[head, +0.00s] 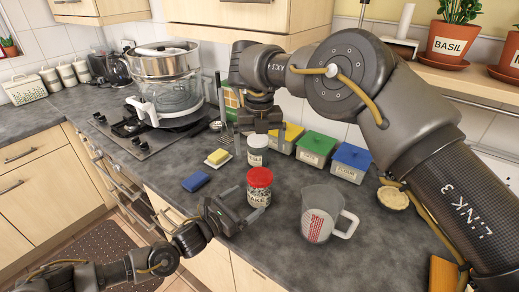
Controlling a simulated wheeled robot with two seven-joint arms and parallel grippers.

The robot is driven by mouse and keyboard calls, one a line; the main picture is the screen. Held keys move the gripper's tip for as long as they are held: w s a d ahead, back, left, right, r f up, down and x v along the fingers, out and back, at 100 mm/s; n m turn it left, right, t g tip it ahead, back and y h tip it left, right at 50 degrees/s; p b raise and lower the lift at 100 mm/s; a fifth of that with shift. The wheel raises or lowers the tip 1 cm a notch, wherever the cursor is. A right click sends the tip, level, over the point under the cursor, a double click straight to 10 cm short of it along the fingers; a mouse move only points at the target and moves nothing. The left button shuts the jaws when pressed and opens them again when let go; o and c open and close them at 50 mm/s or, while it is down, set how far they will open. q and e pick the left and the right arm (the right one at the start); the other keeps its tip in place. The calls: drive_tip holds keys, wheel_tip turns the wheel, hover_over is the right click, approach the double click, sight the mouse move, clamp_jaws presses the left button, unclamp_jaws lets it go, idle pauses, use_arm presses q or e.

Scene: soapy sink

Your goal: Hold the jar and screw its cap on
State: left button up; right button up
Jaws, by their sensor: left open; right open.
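A clear jar (258,198) with a dark-lettered label and a red cap (260,177) stands upright on the dark counter. The cap sits on the jar's mouth; I cannot tell how tightly. My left gripper (246,207) is open low at the jar's near left side, its fingers close to the jar's lower part; contact is unclear. A smaller white-topped jar (257,142) with a dark label stands behind it. My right gripper (259,134) is open and points down over this smaller jar, behind the red cap and apart from it.
A measuring jug (318,216) stands right of the jar. Yellow, green (316,148) and blue (351,162) boxes stand behind. A blue sponge (195,181) and a yellow block on a dish (218,157) lie left. A steamer pot (165,85) and a pie (393,198) are farther off.

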use_arm(q)
drive_tip(key=shift+b+v, duration=0.3)
drive_tip(key=shift+v, duration=1.4)
